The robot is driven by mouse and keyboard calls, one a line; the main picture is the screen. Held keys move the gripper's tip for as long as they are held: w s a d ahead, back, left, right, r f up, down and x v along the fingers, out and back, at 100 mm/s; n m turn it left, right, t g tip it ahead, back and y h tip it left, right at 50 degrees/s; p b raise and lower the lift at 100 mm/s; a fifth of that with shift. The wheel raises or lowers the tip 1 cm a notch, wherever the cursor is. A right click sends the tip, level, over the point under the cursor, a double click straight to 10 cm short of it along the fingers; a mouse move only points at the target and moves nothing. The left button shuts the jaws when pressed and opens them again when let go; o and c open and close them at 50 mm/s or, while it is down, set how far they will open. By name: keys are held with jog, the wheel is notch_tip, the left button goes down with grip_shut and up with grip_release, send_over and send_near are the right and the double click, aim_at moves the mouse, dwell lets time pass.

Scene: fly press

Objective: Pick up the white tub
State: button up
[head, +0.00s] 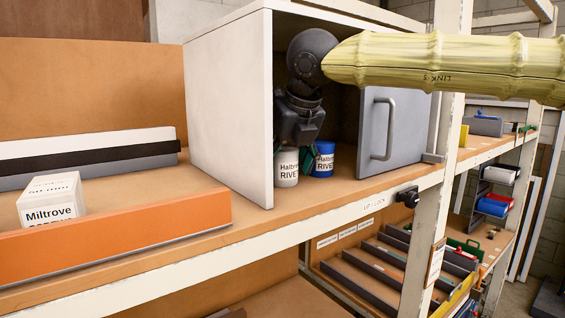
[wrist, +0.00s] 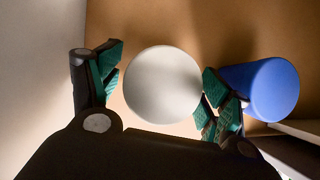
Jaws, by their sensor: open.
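The white tub (head: 286,168) stands upright on the floor of the open cabinet, its label partly reading "Halbr… RIVE…". In the wrist view its round white top (wrist: 162,84) lies between my two fingers. My gripper (head: 296,148) points down over the tub inside the cabinet. It is open, with one green-padded finger left of the tub and the other to its right, between it and the blue tub (head: 323,160). The blue tub also shows in the wrist view (wrist: 262,90), close beside the right finger. In the head view my gripper hides the white tub's top.
The cabinet's white left wall (head: 228,110) stands close to my gripper. The grey door (head: 390,130) with its handle is open at the right. A white "Miltrove" box (head: 50,200) sits behind the orange board (head: 120,235) on the shelf at left.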

jog(key=shift+s, duration=0.15)
jog(key=shift+c, duration=1.1)
jog(key=c, duration=1)
jog(key=shift+c, duration=0.8)
jog(key=shift+r, duration=0.15)
